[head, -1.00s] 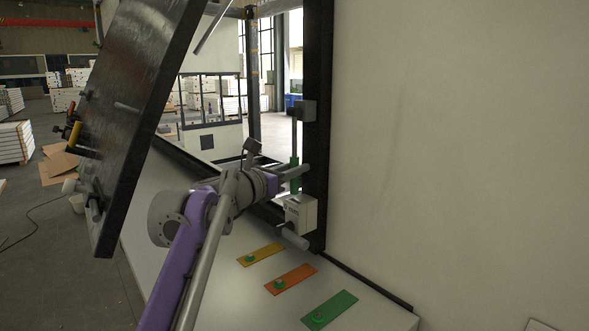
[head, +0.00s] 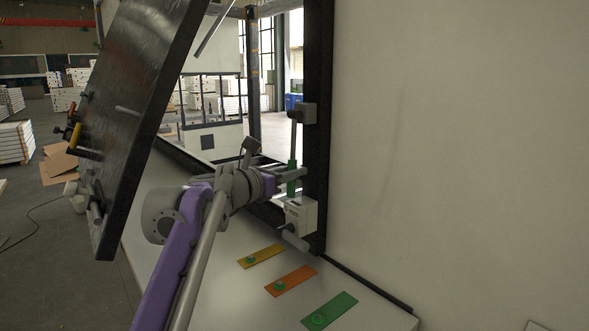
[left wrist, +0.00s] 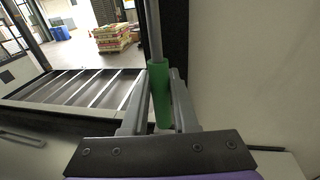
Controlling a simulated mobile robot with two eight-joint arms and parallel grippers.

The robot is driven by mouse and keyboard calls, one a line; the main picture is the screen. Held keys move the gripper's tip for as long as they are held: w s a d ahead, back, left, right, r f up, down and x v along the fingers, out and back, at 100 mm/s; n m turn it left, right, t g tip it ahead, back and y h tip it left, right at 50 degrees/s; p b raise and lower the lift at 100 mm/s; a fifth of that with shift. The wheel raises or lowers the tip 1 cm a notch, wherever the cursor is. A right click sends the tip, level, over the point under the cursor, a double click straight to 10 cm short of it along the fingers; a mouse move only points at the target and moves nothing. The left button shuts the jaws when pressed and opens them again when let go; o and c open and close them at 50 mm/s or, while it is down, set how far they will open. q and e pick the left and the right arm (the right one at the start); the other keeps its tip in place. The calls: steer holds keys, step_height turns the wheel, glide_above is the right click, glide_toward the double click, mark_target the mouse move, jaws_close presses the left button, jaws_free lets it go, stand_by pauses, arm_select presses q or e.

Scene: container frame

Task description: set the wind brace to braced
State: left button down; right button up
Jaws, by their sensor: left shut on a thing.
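The wind brace is a thin grey rod (head: 294,135) with a green grip (head: 292,180). My left gripper (head: 290,174) is shut on the green grip. In the left wrist view the green grip (left wrist: 160,95) stands between both fingers, with the rod rising above it. A pale box (head: 300,214) with a small label sits on the post just below the grip. My right gripper is not in view.
Yellow (head: 261,256), orange (head: 291,281) and green (head: 329,311) plates lie on the pale ledge below. A tilted dark panel (head: 150,110) stands left of my arm. A pale wall (head: 450,150) closes off the right side.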

arm_select(q)
steer(key=s+a+r+m+g+y+p, duration=0.1)
steer(key=s+a+r+g+y+p, duration=0.1)
steer(key=s+a+g+y+p, duration=0.1)
steer(key=shift+s+a+r+g+y+p, duration=0.25)
steer(key=shift+s+a+g+y+p, duration=0.2)
steer(key=shift+a+y+p, duration=0.5)
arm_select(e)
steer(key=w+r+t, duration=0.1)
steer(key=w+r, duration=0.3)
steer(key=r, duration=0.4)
arm_select(q)
steer(key=shift+a, duration=0.25)
steer(key=c, duration=0.7)
jaws_free()
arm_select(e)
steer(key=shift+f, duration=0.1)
arm_select(q)
steer(key=v, duration=1)
steer(key=shift+s+a+r, duration=0.1)
steer(key=shift+a+r, duration=0.05)
steer(key=shift+a, duration=0.1)
